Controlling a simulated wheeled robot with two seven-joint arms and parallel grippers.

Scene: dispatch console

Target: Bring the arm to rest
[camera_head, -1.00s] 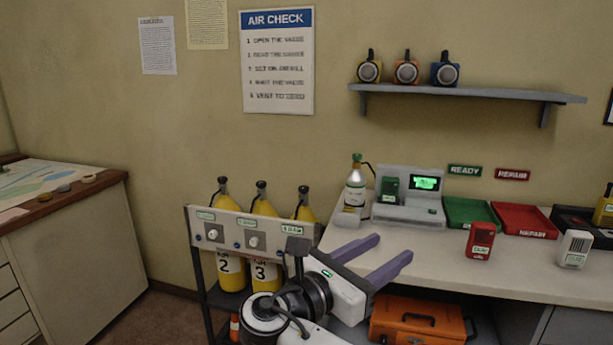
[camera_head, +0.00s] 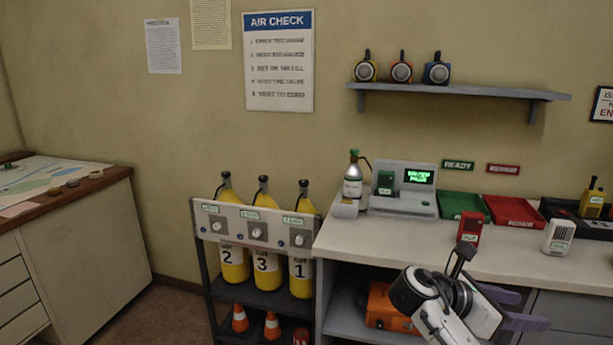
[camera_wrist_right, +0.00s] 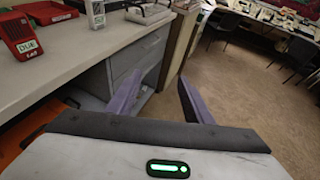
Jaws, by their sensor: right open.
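My right gripper (camera_head: 520,308) is in the lower right of the head view, in front of the counter's front edge and below its top. Its two purple fingers point right and are apart, with nothing between them. In the right wrist view the open fingers (camera_wrist_right: 158,98) show against the counter's drawers and the floor. My left gripper is in neither view.
The counter (camera_head: 400,238) carries a red handset (camera_head: 469,229), a white handset (camera_head: 559,236), a test station (camera_head: 403,200), a green tray (camera_head: 462,206) and a red tray (camera_head: 513,210). An orange case (camera_head: 385,310) sits on the shelf below. Yellow cylinders (camera_head: 266,270) stand left in a rack.

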